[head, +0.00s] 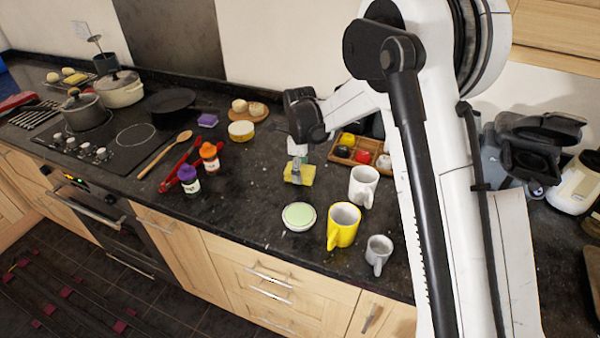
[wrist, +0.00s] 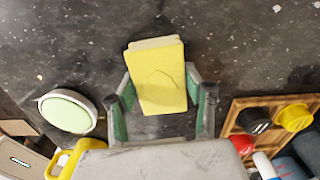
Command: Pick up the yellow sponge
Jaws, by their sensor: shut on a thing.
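The yellow sponge (head: 299,175) is at the middle of the dark counter in the head view, under my gripper (head: 298,165). In the wrist view the sponge (wrist: 157,72) shows its broad yellow face between the two green-padded fingers of my gripper (wrist: 161,96). The fingers are shut on its sides, and its far end sticks out beyond them. I cannot tell whether its underside touches the counter.
A green-topped round dish (head: 299,216), a yellow mug (head: 343,225), a white mug (head: 363,186) and a grey cup (head: 378,254) stand nearby, toward the front edge. A wooden tray (wrist: 231,121) holds small coloured items. Bare counter lies left of the sponge.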

